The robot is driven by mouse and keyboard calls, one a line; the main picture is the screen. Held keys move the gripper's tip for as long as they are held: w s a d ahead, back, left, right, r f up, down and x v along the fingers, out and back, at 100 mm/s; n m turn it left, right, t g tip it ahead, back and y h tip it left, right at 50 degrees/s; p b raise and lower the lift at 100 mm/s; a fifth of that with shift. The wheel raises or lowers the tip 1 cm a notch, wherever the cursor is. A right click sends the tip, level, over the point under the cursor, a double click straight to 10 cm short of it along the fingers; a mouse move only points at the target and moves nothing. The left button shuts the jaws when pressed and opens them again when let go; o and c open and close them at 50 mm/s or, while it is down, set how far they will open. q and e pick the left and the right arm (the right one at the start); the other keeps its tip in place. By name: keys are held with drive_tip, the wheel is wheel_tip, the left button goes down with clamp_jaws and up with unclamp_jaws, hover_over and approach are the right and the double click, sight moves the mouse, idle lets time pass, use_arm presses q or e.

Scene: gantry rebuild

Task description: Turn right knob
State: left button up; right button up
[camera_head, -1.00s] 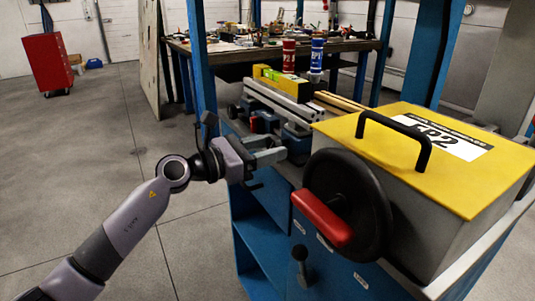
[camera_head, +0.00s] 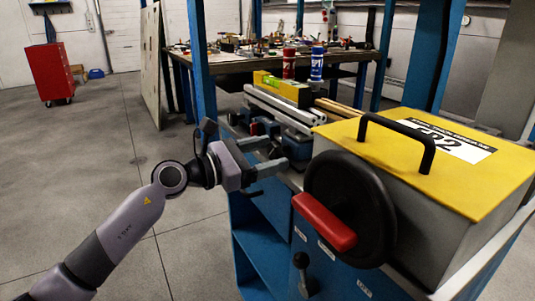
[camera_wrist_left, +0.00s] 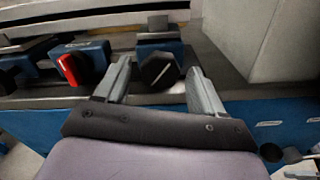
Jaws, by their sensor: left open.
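In the left wrist view, a black knob with a white line (camera_wrist_left: 160,70) sits on the front of a blue block, the rightmost of the blue blocks there. The line is slanted. My left gripper (camera_wrist_left: 158,88) is open, with one finger on each side of this knob; I cannot tell whether either touches it. A red knob (camera_wrist_left: 71,68) is on another blue block to the left. In the head view my left gripper (camera_head: 280,155) is at the front edge of the bench, before the blue blocks (camera_head: 298,146). The black knob cannot be made out there. My right gripper is out of view.
A yellow-topped box (camera_head: 430,150) with a black handwheel (camera_head: 350,210) and red handle stands close right of my gripper. Metal rails (camera_head: 282,108) lie above the blocks. A cluttered table (camera_head: 270,52) stands behind.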

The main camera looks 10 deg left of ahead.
use_arm(q)
drive_tip(key=v, duration=0.6)
drive_tip(key=shift+s+a, duration=0.25)
drive_tip(key=shift+a, duration=0.05)
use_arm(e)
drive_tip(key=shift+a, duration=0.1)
